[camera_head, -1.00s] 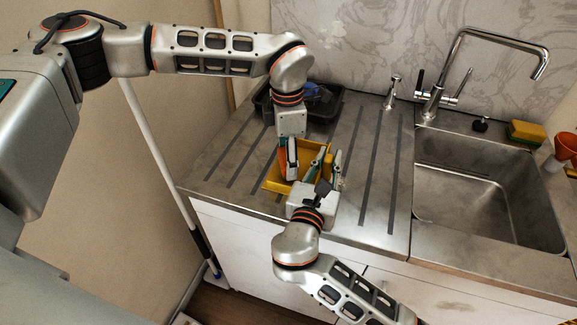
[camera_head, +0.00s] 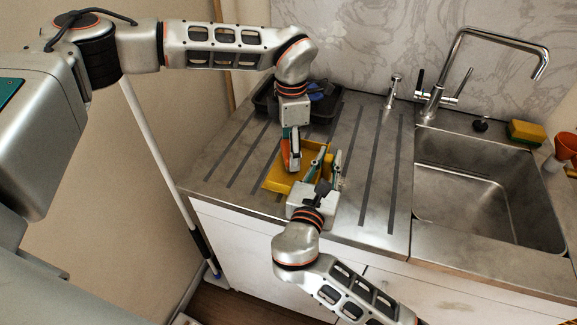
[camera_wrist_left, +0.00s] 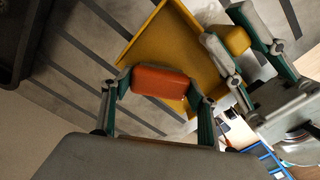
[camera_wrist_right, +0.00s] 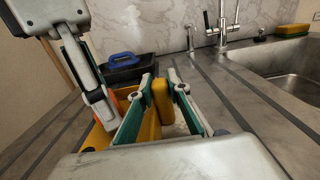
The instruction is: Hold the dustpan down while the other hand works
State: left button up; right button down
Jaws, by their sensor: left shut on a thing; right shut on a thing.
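The yellow dustpan (camera_head: 276,182) lies on the ribbed metal drainboard, its open pan toward the left. My right gripper (camera_head: 323,170) is shut on its yellow handle (camera_wrist_right: 162,100), at the pan's right side. My left gripper (camera_head: 291,150) comes down over the pan from behind and is shut on an orange block-like piece (camera_wrist_left: 160,82). In the left wrist view the dustpan (camera_wrist_left: 178,45) lies beyond that piece. I cannot tell whether the orange piece touches the pan; its underside is hidden.
A black tray (camera_head: 264,104) with a blue-handled item stands behind the pan. The sink (camera_head: 480,190), tap (camera_head: 437,95) and a yellow sponge (camera_head: 526,132) are at the right. Bare drainboard (camera_head: 375,170) lies between pan and sink. An orange funnel (camera_head: 566,146) stands at the far right.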

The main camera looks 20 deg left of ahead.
aim_at(286, 158)
pick_arm(q)
jog(key=shift+s+f, duration=0.1)
jog(key=shift+s, duration=1.75)
jog(key=shift+w, duration=1.05)
jog(key=shift+w+f, duration=0.1)
jog(key=shift+w, duration=0.65)
jog(key=shift+r, duration=1.55)
